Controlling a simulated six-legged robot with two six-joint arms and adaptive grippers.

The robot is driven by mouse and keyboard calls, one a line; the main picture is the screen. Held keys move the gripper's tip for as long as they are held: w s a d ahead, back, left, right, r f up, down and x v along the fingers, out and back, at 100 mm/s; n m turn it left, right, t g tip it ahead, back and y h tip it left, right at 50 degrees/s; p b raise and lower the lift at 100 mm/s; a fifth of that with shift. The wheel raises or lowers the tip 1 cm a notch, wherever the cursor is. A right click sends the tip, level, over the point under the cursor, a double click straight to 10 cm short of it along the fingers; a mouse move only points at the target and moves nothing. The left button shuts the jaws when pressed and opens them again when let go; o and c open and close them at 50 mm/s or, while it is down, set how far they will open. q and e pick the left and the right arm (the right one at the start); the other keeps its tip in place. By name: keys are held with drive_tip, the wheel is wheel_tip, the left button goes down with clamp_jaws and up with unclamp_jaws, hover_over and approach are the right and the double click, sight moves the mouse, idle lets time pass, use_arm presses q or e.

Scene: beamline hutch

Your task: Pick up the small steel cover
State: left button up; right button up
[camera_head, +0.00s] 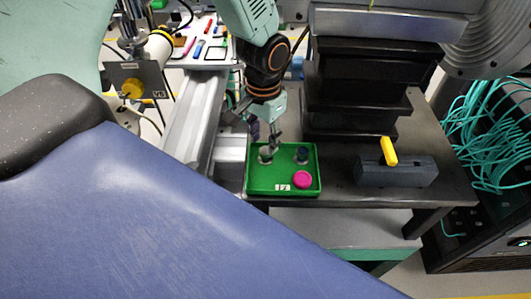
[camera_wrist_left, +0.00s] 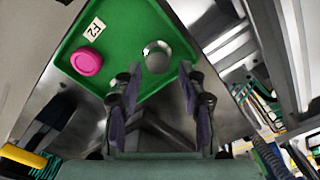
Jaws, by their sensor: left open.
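The small steel cover (camera_head: 265,154) is a round, shiny grey piece in the far left part of a green tray (camera_head: 262,177). In the left wrist view the cover (camera_wrist_left: 157,56) lies on the green floor, just beyond my fingertips and roughly between their lines. My left gripper (camera_head: 266,134) reaches down from above at the tray's far left edge. In the wrist view its two dark fingers (camera_wrist_left: 156,80) are spread apart with nothing between them. The cover appears apart from both fingers. My right gripper is not seen.
A pink disc (camera_head: 303,179) and a dark round piece (camera_head: 301,154) share the tray. A grey block with a yellow handle (camera_head: 389,151) stands to the right on the dark table. A black stack (camera_head: 360,85) rises behind. A metal rail (camera_head: 195,115) runs along the left.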

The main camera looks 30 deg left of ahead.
sight(265, 150)
use_arm(q)
drive_tip(key=f, duration=0.3)
drive_tip(key=shift+d+f, duration=0.3)
drive_tip(key=shift+d, duration=0.05)
drive_tip(key=shift+a+f, duration=0.1)
drive_tip(key=shift+a, duration=0.1)
drive_tip(key=shift+d, duration=0.15)
drive_tip(key=c, duration=0.6)
clamp_jaws()
drive_tip(key=shift+r, duration=0.2)
